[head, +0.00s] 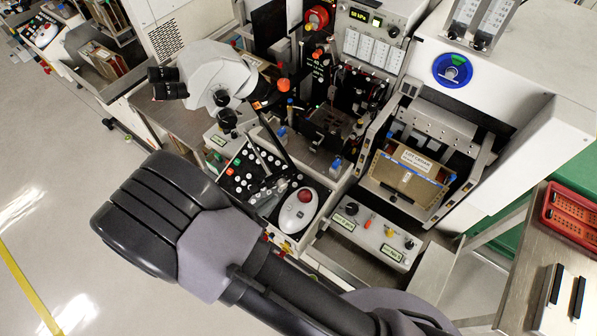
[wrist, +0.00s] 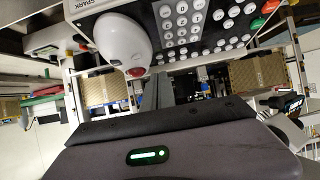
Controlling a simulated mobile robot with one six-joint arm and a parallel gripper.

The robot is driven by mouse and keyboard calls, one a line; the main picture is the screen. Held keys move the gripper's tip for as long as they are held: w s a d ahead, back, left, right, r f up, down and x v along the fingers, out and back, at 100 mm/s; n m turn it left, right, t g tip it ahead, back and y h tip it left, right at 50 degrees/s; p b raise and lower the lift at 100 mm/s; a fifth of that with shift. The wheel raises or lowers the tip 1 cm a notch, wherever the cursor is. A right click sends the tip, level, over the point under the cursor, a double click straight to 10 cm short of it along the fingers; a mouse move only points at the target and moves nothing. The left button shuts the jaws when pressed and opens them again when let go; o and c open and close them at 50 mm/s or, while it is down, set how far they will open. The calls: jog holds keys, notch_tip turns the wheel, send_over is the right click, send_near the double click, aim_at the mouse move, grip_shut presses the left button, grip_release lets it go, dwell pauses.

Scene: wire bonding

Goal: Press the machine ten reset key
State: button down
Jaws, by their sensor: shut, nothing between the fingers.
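The bonding machine's key panel (head: 262,205) is in the middle of the head view. It has rows of white keys, a red key (head: 229,171), a green key (head: 237,161) and a white mouse-shaped control (head: 298,210) with a red top. In the wrist view the white keys (wrist: 182,22), red key (wrist: 257,23) and white control (wrist: 122,42) show at the top. No reset marking or machine number is readable. My gripper (wrist: 163,76) is shut and empty, its grey fingers pointing toward the panel; contact with a key cannot be told.
A white microscope (head: 215,75) stands over the left of the machine. A knob box (head: 370,235) is right of the panel, below a brown-faced carrier (head: 405,180). A red tray (head: 572,215) lies on the right bench. The floor at left is clear.

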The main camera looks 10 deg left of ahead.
aim_at(296, 183)
jog(key=b+x, duration=0.1)
jog(key=x, duration=0.8)
jog(key=shift+w+f, duration=0.2)
jog(key=shift+w, duration=0.05)
jog(key=shift+b, duration=0.3)
